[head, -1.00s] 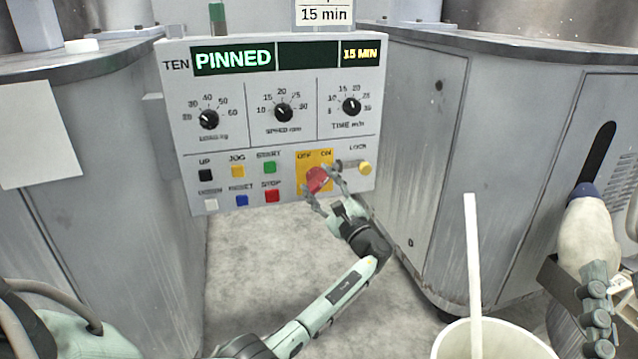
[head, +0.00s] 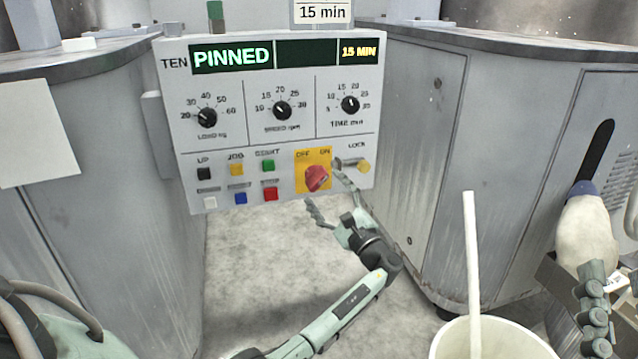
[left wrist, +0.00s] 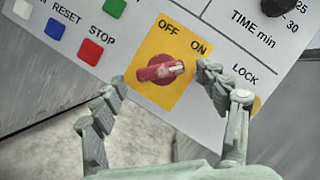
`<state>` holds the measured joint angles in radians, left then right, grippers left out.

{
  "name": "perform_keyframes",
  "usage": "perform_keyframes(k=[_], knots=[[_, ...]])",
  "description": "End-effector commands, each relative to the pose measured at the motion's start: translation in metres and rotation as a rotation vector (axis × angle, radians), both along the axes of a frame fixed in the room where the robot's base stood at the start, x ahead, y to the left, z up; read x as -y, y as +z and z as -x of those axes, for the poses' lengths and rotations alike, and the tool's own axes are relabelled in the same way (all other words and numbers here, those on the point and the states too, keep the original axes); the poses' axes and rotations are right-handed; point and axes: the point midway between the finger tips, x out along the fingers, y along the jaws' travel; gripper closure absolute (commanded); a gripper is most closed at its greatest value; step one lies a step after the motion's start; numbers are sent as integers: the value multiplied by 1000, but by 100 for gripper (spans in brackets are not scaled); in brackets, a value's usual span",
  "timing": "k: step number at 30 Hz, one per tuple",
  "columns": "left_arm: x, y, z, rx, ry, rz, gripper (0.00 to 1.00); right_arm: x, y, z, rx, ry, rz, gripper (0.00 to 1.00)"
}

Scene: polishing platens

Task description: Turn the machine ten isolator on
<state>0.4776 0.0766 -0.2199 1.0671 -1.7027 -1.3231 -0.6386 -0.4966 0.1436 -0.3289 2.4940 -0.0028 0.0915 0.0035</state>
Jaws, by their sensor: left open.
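The machine ten isolator is a red rotary knob (head: 317,178) on a yellow plate (head: 301,185), low on the grey panel. In the left wrist view the red knob (left wrist: 155,72) shows whole, its pale-marked end turned up and right on the panel, to the ON side. My left gripper (head: 327,193) is open just in front of and below the knob. In the left wrist view its fingers (left wrist: 161,80) spread on either side of the knob, apart from it. Grey segmented fingers at the lower right (head: 596,318) look like my right gripper; their closure is unclear.
The panel (head: 240,140) reads TEN, PINNED and 15 MIN. Coloured buttons lie left of the isolator and a yellow LOCK piece (head: 364,166) right of it. Grey cabinets flank the panel. A pale bucket (head: 490,342) with a white stick stands at front right.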

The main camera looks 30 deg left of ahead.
Motion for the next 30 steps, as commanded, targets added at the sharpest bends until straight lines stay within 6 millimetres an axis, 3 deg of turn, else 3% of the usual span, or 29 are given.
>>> perform_keyframes(k=[6,12,30], knots=[[42,-14,19,-1,-2,0,26,0,0,0,1,0,-1,67],[65,-21,29,0,-1,0,26,0,0,0,1,0,-1,67],[71,-22,32,0,-1,-1,26,0,0,0,1,0,-1,67]])
